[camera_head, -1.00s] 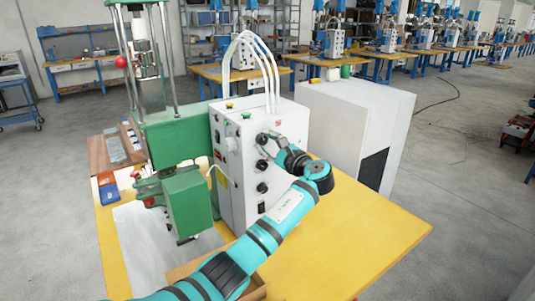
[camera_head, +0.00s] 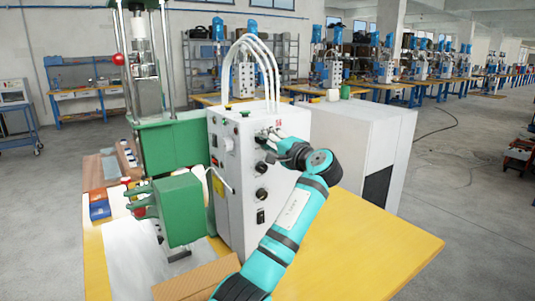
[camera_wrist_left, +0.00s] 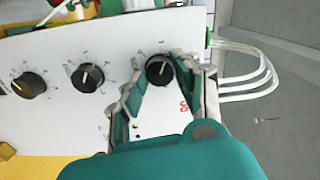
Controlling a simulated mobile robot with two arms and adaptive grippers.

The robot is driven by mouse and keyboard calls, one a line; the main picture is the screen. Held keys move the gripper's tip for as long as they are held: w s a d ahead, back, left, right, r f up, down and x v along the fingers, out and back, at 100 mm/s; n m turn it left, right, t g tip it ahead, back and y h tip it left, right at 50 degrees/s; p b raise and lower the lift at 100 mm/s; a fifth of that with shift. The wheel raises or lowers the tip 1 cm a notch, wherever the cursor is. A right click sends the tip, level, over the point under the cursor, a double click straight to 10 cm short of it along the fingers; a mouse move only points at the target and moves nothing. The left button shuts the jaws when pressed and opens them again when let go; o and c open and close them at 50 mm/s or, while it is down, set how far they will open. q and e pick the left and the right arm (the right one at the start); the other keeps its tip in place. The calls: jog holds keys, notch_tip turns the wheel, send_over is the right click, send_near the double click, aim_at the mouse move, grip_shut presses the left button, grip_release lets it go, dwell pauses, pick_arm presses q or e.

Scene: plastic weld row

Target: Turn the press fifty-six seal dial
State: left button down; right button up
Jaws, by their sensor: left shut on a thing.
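The white control box (camera_head: 232,190) of the press stands on the yellow table, with a column of black dials on its front. My left gripper (camera_head: 266,137) is at the top dial, which it mostly hides in the head view. In the left wrist view my left gripper (camera_wrist_left: 154,88) has its two fingers on either side of that top dial (camera_wrist_left: 159,69), shut on it. The middle dial (camera_wrist_left: 87,77) and the lower dial (camera_wrist_left: 28,85) are free, each with a light pointer mark. The lettering by the dials is too small to read. My right gripper is out of view.
The green press (camera_head: 180,210) stands left of the box. White hoses (camera_head: 270,75) arch above it. A white cabinet (camera_head: 350,140) stands behind on the right. A cardboard box (camera_head: 195,280) lies at the front. The table's right part (camera_head: 370,250) is clear.

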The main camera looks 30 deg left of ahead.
pick_arm(q)
jog(key=shift+f+n+b, duration=0.1)
jog(key=shift+n+b, duration=1)
jog(key=shift+n, duration=0.2)
jog(key=c, duration=1)
grip_release()
jog(key=shift+w, duration=0.1)
jog(key=shift+o, duration=0.2)
jog(key=v, duration=1.2)
jog(key=shift+d, duration=0.1)
